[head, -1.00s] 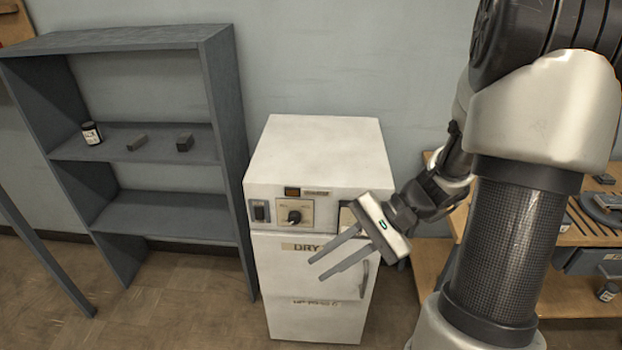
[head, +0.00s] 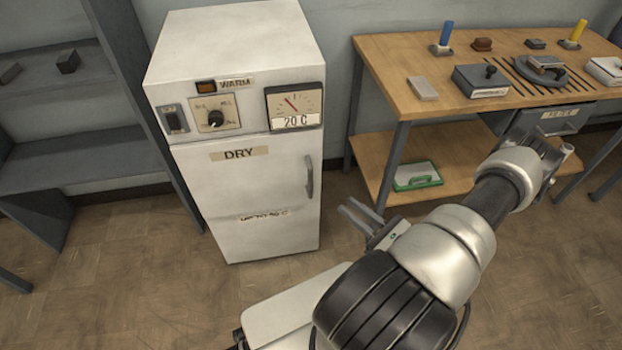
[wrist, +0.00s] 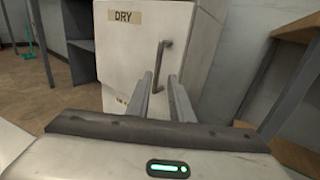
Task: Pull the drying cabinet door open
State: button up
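The white drying cabinet (head: 190,70) stands against the wall at centre left in the head view. Its door (head: 250,200), labelled DRY, looks closed, with a grey vertical handle (head: 310,177) near its right edge. In the wrist view the handle (wrist: 157,68) stands upright just beyond the fingertips. My gripper (head: 347,208) is in front of the door, right of and lower than the handle in the head view. In the wrist view my gripper (wrist: 161,82) has its two fingers apart with nothing between them, and I see no contact with the handle.
A wooden workbench (head: 385,80) with tools and a lower shelf (head: 450,150) stands right of the cabinet. A grey shelf unit (head: 80,155) stands to its left. The floor (head: 150,270) in front of the cabinet is clear apart from my own body.

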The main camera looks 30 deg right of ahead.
jog(key=b, duration=0.2)
send_over(310, 195)
jog(key=shift+w+d, duration=0.2)
jog(key=shift+w, duration=0.15)
grip_shut()
